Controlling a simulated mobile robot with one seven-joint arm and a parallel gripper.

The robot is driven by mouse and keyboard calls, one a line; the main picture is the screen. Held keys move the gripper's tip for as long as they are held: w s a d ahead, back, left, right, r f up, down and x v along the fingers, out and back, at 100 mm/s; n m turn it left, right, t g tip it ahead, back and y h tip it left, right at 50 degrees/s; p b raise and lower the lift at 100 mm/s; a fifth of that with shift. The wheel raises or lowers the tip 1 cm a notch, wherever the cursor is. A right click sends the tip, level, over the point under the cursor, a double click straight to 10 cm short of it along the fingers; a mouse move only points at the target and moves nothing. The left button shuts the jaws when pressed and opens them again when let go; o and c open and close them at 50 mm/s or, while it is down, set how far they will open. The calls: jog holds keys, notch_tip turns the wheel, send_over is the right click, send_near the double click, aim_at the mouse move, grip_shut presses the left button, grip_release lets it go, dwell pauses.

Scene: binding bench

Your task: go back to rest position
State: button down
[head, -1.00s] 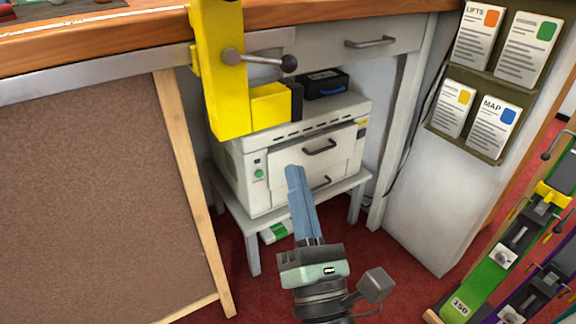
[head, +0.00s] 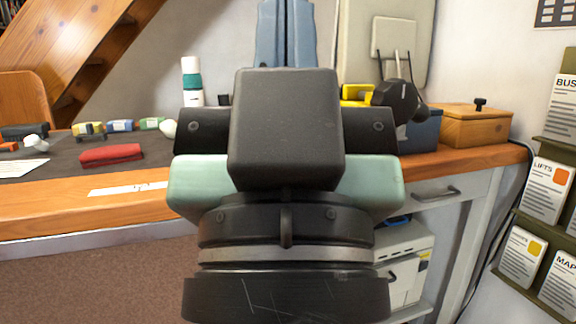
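My gripper (head: 286,35) is raised close in front of the head camera. Its dark wrist and pale green housing fill the middle of the view. Its blue-grey fingers point up and away against the wall, and they appear side by side with little or no gap between them. Their tips run up to the top edge of the picture, so I cannot tell for certain whether they are open or shut. I see nothing held at the visible part of the fingers.
The wooden bench (head: 85,206) runs across behind my gripper. On it are a red object (head: 111,154), a white-and-green bottle (head: 192,82) and a wooden box (head: 462,126). A white machine (head: 408,262) stands below the bench. A leaflet rack (head: 528,232) is at the right.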

notch_tip(320, 180, up, 36)
jog(key=p, duration=3.3)
jog(key=shift+f+p, duration=0.15)
jog(key=shift+p, duration=0.2)
jog(key=shift+w+f, duration=0.1)
